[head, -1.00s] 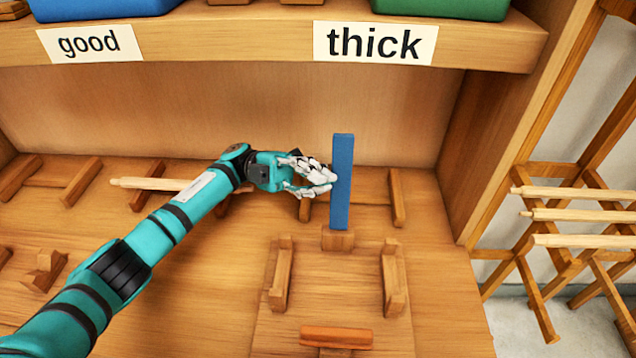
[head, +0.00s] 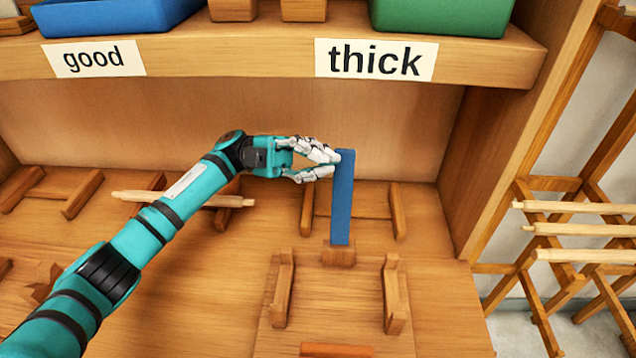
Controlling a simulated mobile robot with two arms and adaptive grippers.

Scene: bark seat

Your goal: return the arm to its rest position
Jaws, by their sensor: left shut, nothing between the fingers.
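My left arm comes in from the left, and my left gripper (head: 337,163) is at the middle of the bench. Its white fingers are shut with nothing between them. The fingertips are beside the upper left edge of a blue upright bar (head: 343,200); whether they touch it I cannot tell. The bar stands on a small wooden block (head: 339,256). My right gripper is not in view.
A wooden rod (head: 200,200) lies on a rack behind my arm. Two wooden cradles (head: 394,295) stand at the front. A shelf with labels "good" (head: 93,58) and "thick" (head: 375,60) holds a blue bin (head: 115,14) and a green bin (head: 440,15). Rods (head: 580,229) rest on a right-hand rack.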

